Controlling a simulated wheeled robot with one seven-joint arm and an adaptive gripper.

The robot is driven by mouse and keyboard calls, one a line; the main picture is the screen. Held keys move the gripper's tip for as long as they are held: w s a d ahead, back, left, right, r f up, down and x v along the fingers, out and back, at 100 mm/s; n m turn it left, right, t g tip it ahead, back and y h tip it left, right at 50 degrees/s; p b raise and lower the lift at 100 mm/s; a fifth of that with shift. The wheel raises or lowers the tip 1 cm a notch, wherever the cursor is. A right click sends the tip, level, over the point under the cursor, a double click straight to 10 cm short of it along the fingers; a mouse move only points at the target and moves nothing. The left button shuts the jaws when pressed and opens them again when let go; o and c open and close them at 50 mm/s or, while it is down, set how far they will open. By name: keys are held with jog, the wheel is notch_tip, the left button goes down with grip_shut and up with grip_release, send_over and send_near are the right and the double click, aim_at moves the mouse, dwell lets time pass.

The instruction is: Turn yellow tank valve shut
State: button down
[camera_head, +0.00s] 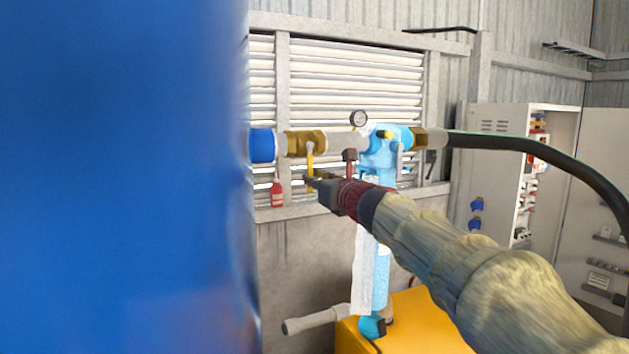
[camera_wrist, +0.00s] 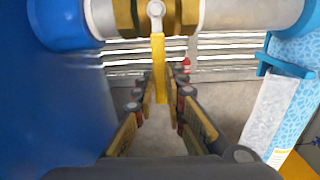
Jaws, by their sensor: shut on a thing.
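The yellow valve handle (camera_head: 310,161) hangs straight down from the brass valve body (camera_head: 305,142) on the pipe beside the blue tank (camera_head: 120,180). In the wrist view the yellow handle (camera_wrist: 159,70) points down from its pivot, with the brass valve (camera_wrist: 180,16) behind it. My gripper (camera_head: 312,182) reaches in from the right at the handle's lower end. In the wrist view my gripper's fingertips (camera_wrist: 160,90) are on either side of the handle's lower part and shut on it.
A light blue filter unit (camera_head: 377,160) with a gauge (camera_head: 358,119) stands right of the valve. A black hose (camera_head: 530,146) runs right toward an open grey cabinet (camera_head: 505,175). A red bottle (camera_head: 277,194) stands on the ledge behind. A yellow-orange box (camera_head: 410,325) is below.

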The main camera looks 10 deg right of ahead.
jog(key=c, duration=1.8)
grip_release()
jog(key=v, duration=1.2)
